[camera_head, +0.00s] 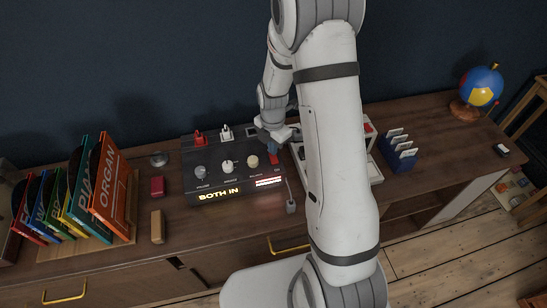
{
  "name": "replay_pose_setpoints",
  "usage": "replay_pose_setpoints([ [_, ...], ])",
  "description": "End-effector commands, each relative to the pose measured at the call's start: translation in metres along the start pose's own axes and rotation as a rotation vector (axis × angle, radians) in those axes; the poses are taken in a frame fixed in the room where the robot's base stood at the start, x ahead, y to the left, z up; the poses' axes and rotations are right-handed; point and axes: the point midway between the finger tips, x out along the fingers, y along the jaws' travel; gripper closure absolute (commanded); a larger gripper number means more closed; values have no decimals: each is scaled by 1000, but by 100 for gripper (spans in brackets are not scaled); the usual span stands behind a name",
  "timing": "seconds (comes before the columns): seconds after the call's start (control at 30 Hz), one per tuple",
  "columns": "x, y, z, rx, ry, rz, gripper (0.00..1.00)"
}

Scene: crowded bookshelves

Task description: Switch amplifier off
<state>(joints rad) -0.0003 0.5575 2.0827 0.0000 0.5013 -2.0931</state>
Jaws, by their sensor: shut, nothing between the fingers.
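The amplifier (213,187) is a dark box on the wooden cabinet top, with knobs on its face. A "BOTH IN" display on its front glows yellow, and a small red and white panel glows beside it. A red part (274,159), possibly a switch, shows at the amplifier's right end. My gripper (272,149) is shut and empty, just above and at this red part. I cannot tell whether they touch. My arm covers the area just right of the amplifier, and the fingertips are small in this view.
Upright records (110,190) fill the left. A red block (157,187) and a tan block (157,227) lie between them and the amplifier. A pale tray (375,170) is partly behind my arm. A blue card holder (398,155) and a globe (481,86) stand right.

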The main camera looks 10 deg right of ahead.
Motion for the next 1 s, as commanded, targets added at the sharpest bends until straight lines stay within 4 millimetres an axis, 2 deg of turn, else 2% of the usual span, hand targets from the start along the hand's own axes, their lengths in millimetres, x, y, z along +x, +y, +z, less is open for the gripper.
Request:
replay_pose_setpoints([
  [0.77,13,0,0,-1,0,-1,100],
  [1.0,4,0,0,-1,0,-1,100],
])
